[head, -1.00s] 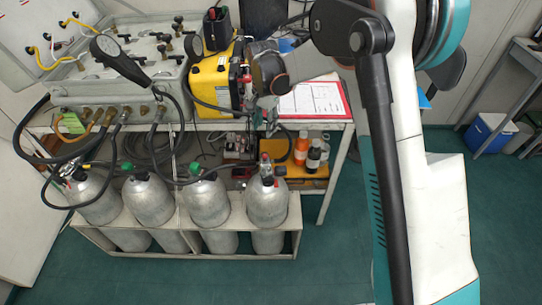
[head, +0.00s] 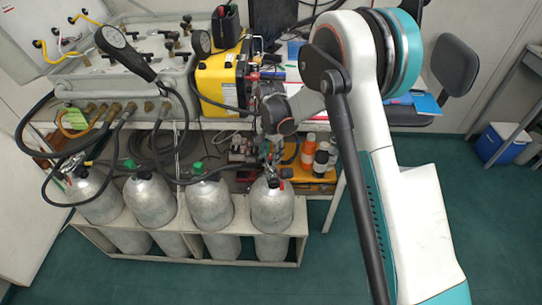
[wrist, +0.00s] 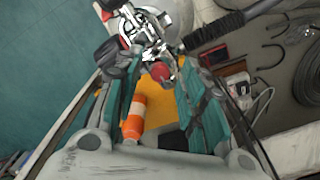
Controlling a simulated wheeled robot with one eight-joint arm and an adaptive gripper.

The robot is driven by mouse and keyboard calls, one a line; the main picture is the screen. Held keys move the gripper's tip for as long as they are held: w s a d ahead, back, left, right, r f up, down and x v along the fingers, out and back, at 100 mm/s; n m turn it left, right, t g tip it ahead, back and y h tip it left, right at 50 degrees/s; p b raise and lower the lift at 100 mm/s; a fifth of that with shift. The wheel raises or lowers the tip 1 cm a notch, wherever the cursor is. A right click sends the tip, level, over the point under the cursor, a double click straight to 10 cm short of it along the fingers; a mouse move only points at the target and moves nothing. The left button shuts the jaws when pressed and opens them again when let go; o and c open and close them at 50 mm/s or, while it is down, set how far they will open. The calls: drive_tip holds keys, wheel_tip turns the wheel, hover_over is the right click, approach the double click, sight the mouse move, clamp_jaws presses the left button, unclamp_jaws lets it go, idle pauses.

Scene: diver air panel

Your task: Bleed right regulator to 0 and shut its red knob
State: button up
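The rightmost silver cylinder (head: 272,207) stands upright in the rack, with a metal regulator and valve on top. The regulator (wrist: 146,28) shows at the top of the wrist view, with a black knob (wrist: 108,56) to its left. A round red knob (wrist: 160,72) appears between my fingertips in the picture; I cannot tell if it is touched. My gripper (wrist: 158,82) is open, its two teal-padded fingers apart with nothing clamped. In the head view my gripper (head: 274,143) hangs just above the right cylinder's valve, which it partly hides.
Several other cylinders (head: 150,200) stand to the left, with black hoses running to the panel (head: 130,75). A yellow unit (head: 220,75) sits on the bench above. Bottles (head: 320,155) stand in a yellow tray close behind. Open floor (head: 430,220) lies to the right.

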drive_tip(key=shift+f, duration=0.15)
clamp_jaws()
idle(0.4)
drive_tip(key=n, duration=0.4)
drive_tip(key=shift+n, duration=0.3)
drive_tip(key=n, duration=1)
drive_tip(key=shift+n, duration=0.4)
drive_tip(key=n, duration=0.5)
drive_tip(key=shift+n, duration=0.4)
